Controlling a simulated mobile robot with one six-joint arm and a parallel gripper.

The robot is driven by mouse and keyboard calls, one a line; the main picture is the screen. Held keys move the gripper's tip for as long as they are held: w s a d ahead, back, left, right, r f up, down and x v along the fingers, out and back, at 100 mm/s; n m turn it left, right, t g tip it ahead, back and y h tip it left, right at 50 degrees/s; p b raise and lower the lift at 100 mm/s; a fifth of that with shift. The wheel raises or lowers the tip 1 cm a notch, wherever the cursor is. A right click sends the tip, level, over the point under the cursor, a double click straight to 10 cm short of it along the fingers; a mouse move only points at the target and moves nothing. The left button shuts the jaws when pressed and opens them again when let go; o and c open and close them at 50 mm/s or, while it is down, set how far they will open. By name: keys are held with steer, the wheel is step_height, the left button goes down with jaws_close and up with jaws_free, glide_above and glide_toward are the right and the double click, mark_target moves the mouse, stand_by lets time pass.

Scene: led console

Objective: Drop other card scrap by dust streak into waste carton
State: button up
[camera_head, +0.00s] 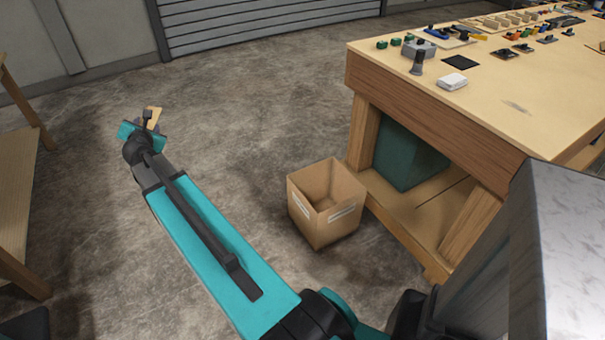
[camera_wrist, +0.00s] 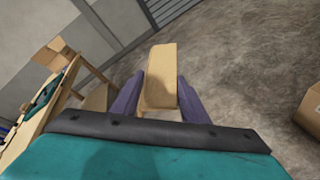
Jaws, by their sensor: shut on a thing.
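My gripper (camera_wrist: 160,100) is shut on a tan card scrap (camera_wrist: 162,72), which sticks out between its two purple fingers in the wrist view. In the head view the scrap (camera_head: 154,114) shows as a small tan piece at the end of my outstretched arm, high over the floor at the left. The waste carton (camera_head: 327,204) stands open on the floor beside the workbench, well to the right of my gripper. Its inside looks empty from here, though part of the bottom is hidden. The carton's edge also shows at the right of the wrist view (camera_wrist: 310,108).
Another wooden table (camera_head: 18,190) stands at the left. The floor between is clear.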

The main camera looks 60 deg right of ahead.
steer(key=s+d+f+m+g+h+b, duration=0.2)
steer(key=s+d+f+m+g+b, duration=0.2)
steer(key=s+d+f+b, duration=0.65)
steer(key=s+d+f+m+g+h+b, duration=0.35)
steer(key=s+d+f, duration=0.25)
steer(key=d+f, duration=0.95)
steer(key=s+d+f+m+g+b, duration=0.2)
steer(key=s+d+f+b, duration=0.2)
steer(key=s+d, duration=0.3)
steer(key=s+d+f+m+g+y+b, duration=0.1)
steer(key=s+d+f+m+g+b, duration=0.1)
steer(key=s+d+f, duration=0.5)
steer(key=s+d+f+m+g+b, duration=0.2)
steer(key=s+d+f+g+b, duration=0.2)
steer(key=s+d, duration=0.5)
steer(key=s+f+b, duration=0.1)
steer(key=s+b, duration=0.1)
steer(key=s, duration=0.1)
steer(key=shift+s+f, duration=0.15)
steer(key=shift+f, duration=0.05)
steer(key=shift+f, duration=0.1)
steer(key=shift+f+b, duration=2.2)
steer(key=shift+f, duration=0.7)
steer(key=o, duration=1.4)
steer(key=shift+c, duration=0.2)
